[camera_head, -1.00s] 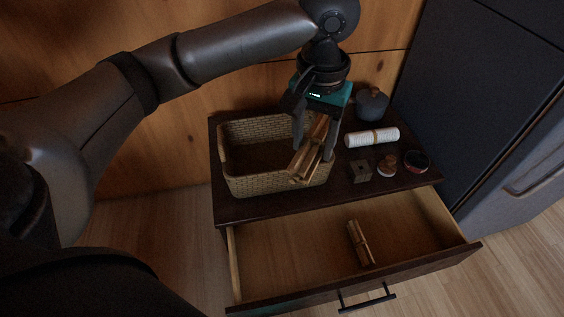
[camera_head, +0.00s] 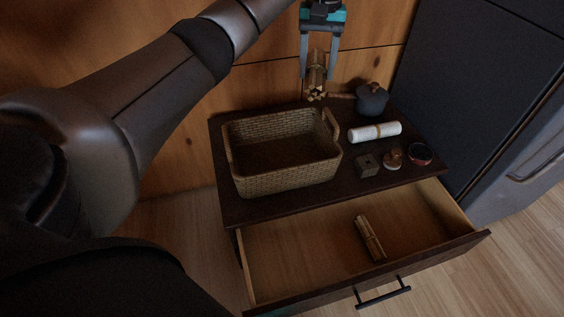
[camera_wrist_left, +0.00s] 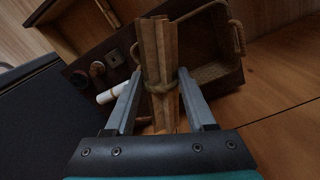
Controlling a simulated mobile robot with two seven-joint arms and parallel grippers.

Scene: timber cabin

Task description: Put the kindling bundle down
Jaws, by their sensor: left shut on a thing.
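A kindling bundle (camera_head: 316,76), thin sticks tied with a band, hangs between the fingers of my left gripper (camera_head: 319,70). The gripper is shut on it, above and behind the basket near the timber wall. In the left wrist view the bundle (camera_wrist_left: 158,70) sits between the two fingers (camera_wrist_left: 160,95), its tie at fingertip height. A second, similar bundle (camera_head: 369,238) lies in the open drawer (camera_head: 310,258). My right gripper is not in view.
An empty-looking wicker basket (camera_head: 282,185) stands on the left of the dark cabinet top (camera_head: 262,208). To its right are a dark grey pot (camera_head: 371,100), a white roll (camera_head: 375,132), a small wooden block (camera_head: 367,165) and two small round things (camera_head: 420,154). A dark appliance (camera_head: 475,80) stands at right.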

